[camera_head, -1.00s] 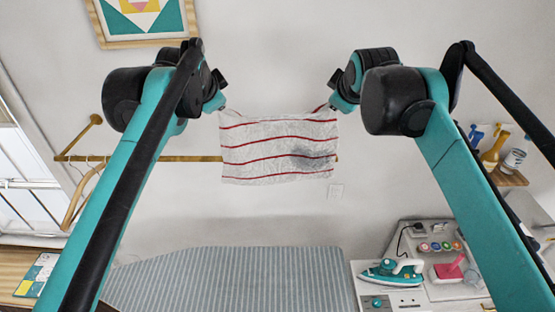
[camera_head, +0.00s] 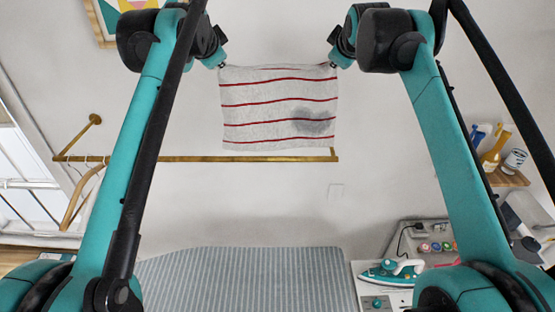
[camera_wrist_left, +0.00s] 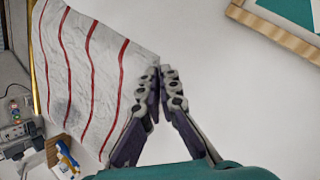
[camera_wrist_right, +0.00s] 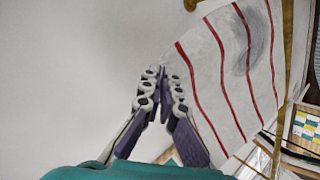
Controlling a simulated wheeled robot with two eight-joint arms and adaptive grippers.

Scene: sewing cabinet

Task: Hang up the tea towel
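The tea towel (camera_head: 270,107) is white with red stripes and a grey stain at its lower right. It hangs spread out between my grippers, its lower edge a little above the brass rail (camera_head: 200,159) in the head view. My left gripper (camera_head: 222,66) is shut on the towel's upper left corner; the left wrist view shows the closed fingertips (camera_wrist_left: 161,70) at the cloth's corner. My right gripper (camera_head: 333,65) is shut on the upper right corner, with its fingertips (camera_wrist_right: 160,72) at the cloth in the right wrist view.
A wooden hanger (camera_head: 82,195) hangs at the rail's left end. Below are a striped ironing board (camera_head: 240,280) and a teal iron (camera_head: 390,272). A shelf (camera_head: 510,179) with bottles is at right. A framed picture (camera_head: 105,25) is at upper left.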

